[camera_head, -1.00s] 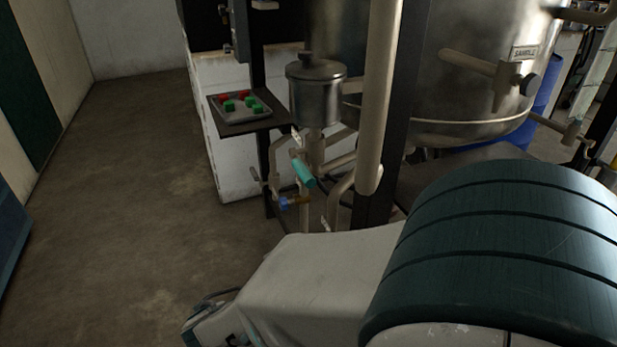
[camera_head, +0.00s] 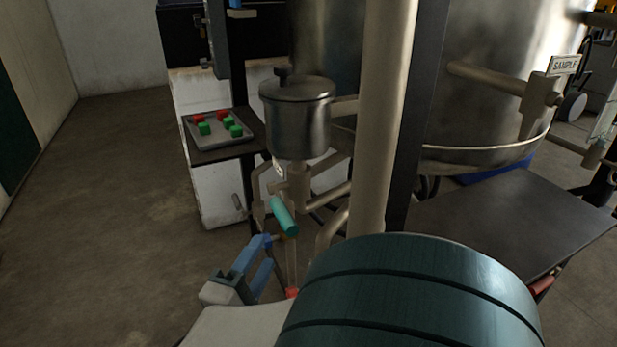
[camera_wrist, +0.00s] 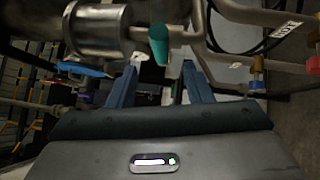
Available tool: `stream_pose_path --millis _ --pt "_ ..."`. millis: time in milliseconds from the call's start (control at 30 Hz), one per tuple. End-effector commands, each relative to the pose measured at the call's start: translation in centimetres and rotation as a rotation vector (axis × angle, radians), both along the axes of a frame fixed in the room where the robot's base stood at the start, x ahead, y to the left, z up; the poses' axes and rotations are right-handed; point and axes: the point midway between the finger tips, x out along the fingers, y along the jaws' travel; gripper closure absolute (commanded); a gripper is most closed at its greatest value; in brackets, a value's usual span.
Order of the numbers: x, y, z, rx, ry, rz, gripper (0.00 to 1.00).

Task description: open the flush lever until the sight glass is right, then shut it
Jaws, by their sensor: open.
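A teal handle (camera_head: 285,215), which may be the flush lever, sits on the pipework below a lidded steel pot (camera_head: 297,115). It also shows in the wrist view (camera_wrist: 158,45), hanging between and just beyond my fingers. My gripper (camera_head: 270,252) is open, with blue fingers, just below and left of the teal handle; it also shows in the wrist view (camera_wrist: 161,70). I see no contact and nothing held. A pale vertical tube (camera_head: 291,262) with a red end stands behind my gripper. I cannot tell which part is the sight glass or read its contents.
A tray (camera_head: 213,143) with red and green blocks lies on a dark shelf at left. A large steel vessel (camera_head: 480,75) with a SAMPLE tag (camera_head: 564,65) stands at right. A thick pipe (camera_head: 385,120) and a dark post rise close to my arm. The floor at left is clear.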

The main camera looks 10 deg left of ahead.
Motion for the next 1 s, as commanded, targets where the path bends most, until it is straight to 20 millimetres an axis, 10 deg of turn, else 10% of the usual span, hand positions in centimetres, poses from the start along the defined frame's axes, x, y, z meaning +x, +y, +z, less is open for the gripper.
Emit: stream_pose_path --millis 500,933,1000 --pt "9.3 -2.2 1.2 -0.001 0.0 -0.004 0.54" --pt "10.4 -2.4 1.5 -0.001 0.0 -0.001 0.54" --pt "10.3 -2.4 1.5 -0.001 0.0 -0.001 0.71"
